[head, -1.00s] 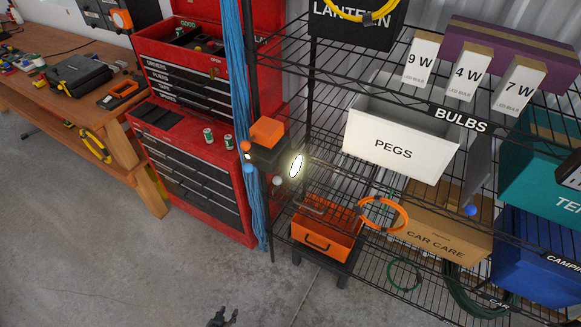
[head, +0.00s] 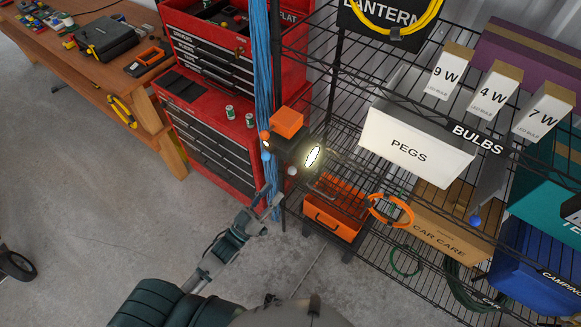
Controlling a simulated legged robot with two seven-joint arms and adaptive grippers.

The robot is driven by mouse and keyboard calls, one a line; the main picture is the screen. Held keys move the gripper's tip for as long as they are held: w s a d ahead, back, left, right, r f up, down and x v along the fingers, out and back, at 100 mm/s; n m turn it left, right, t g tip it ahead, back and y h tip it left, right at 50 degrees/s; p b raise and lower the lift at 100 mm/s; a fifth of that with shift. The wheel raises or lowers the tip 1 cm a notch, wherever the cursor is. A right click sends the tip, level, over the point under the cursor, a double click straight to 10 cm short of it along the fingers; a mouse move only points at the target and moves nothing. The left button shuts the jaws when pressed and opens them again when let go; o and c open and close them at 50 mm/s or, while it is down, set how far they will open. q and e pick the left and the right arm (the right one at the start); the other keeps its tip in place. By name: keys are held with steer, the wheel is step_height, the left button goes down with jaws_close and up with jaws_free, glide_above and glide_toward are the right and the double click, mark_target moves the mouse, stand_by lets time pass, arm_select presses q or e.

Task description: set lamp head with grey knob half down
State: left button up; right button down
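The lamp has a dark boxy head (head: 285,148) with an orange block on top and a lit, glowing white face on its right side. It is at the shelf's left post. A small grey knob (head: 292,171) sits low on the head, near the lit face. An orange knob (head: 265,137) and a blue knob (head: 266,156) are on its left side. My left gripper (head: 269,198) is below and left of the grey knob, apart from it, fingers pointing up and spread, with nothing seen between them. My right gripper is not clearly in view.
Blue cords (head: 263,75) hang left of the lamp before a red tool chest (head: 207,150).

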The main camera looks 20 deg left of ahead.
mark_target(291, 173)
arm_select(q)
steer(key=x, duration=0.4)
steer(key=p+x, duration=0.1)
steer(key=x, duration=0.3)
steer(key=shift+w+d+r, duration=0.1)
steer(key=shift+d+r, duration=0.05)
steer(key=shift+d, duration=0.35)
steer(key=shift+w+d+r+p, duration=0.1)
steer(key=shift+w+d+p, duration=0.05)
steer(key=shift+w+p, duration=0.2)
steer(key=shift+a, duration=0.25)
jaws_close()
steer(key=shift+d, duration=0.1)
